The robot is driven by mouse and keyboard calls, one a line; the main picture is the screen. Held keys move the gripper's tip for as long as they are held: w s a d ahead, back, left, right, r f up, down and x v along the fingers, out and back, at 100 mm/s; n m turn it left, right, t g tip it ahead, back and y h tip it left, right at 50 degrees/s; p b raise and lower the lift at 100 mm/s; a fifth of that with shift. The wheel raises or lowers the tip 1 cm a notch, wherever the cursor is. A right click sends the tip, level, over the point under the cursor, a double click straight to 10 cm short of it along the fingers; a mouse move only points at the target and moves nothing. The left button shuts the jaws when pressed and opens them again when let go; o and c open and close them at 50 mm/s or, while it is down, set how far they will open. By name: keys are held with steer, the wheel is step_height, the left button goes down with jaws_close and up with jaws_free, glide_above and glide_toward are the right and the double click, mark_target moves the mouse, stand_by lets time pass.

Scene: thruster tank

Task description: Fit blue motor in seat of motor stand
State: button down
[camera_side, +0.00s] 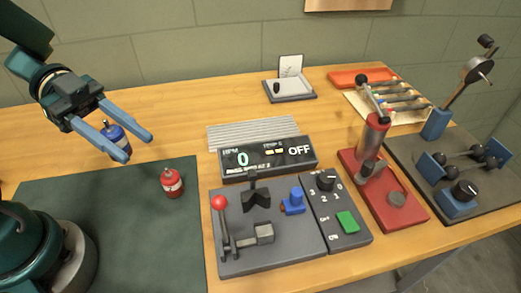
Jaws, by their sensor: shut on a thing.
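The blue motor (116,137), a small blue cylinder with a pale lower band, is between the fingers of my gripper (131,143) at the left. My gripper is shut on it above or near the back edge of the green mat; the exact height is hard to tell. One finger hides part of the motor. The motor stand (235,255) is a dark grey base to the right of my gripper. It carries a black forked piece (256,194), apparently the seat, which looks empty. A red-knobbed lever (220,204), a grey block and a blue piece (293,202) are also on it.
A red motor (172,183) stands on the green mat (110,225), between my gripper and the stand. A display box (270,160) stands behind the stand. A switch panel (335,215) and red press (385,190) are to its right. Wood at the back left is clear.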

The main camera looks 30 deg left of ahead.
steer(key=w+d+r+m+g, duration=0.2)
steer(key=w+d+g, duration=0.1)
steer(key=d, duration=0.7)
steer(key=w+d+r+m+g, duration=0.1)
steer(key=w+d+m+g, duration=0.2)
steer(key=d, duration=0.8)
steer(key=shift+t+y, duration=0.3)
steer(key=shift+t, duration=0.1)
steer(key=shift+w+a+f, duration=0.1)
steer(key=shift+w+f, duration=0.05)
steer(key=shift+f, duration=2.15)
steer(key=shift+w+a+f, duration=0.1)
steer(key=shift+w+f, duration=0.05)
steer(key=shift+f, duration=2.1)
steer(key=shift+w+f, duration=0.15)
steer(key=shift+f, duration=2.15)
steer(key=shift+f, duration=0.1)
steer(key=shift+c, duration=1.8)
jaws_free()
steer(key=shift+s, duration=0.1)
